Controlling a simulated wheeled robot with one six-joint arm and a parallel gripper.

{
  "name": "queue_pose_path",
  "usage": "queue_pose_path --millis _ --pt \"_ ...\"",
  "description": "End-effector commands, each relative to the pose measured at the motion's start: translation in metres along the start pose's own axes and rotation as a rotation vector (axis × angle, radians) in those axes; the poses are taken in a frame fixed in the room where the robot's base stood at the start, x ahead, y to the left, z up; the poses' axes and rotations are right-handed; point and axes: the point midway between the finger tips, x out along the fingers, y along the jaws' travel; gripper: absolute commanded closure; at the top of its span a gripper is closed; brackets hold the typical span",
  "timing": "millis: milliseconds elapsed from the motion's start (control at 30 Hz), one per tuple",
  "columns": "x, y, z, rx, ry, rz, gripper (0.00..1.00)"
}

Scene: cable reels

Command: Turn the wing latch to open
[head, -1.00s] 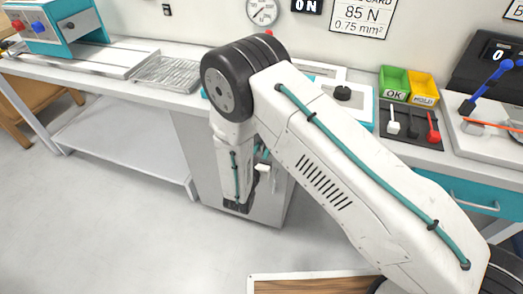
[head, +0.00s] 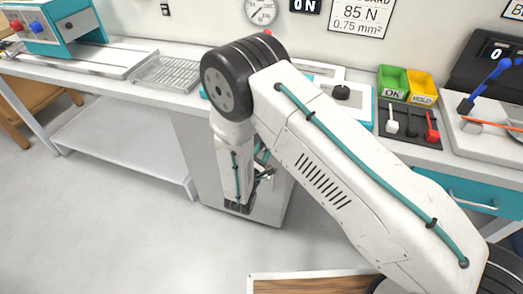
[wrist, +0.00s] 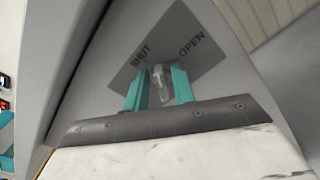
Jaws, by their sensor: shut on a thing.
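The wing latch (wrist: 161,88) is a small grey metal knob on a dark grey label plate in the wrist view. The plate (wrist: 178,30) carries the words SHUT on the left and OPEN on the right. The latch's far end lies between the two words, nearer SHUT in the picture. My gripper (wrist: 160,72) has its two teal fingers on either side of the latch, shut on it. In the head view my arm's wrist is low in front of the grey cabinet (head: 277,205) under the bench. The latch and fingertips cannot be made out there.
A wood-topped surface (head: 310,284) is at the front. The floor (head: 110,225) to the left is clear.

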Motion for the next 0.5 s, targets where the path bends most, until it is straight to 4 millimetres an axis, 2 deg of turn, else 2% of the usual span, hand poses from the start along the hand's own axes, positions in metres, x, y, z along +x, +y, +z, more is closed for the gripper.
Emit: queue_pose_path --millis 500 --pt "-0.0002 -0.0056 -0.0017 0.487 0.001 -0.001 0.97"
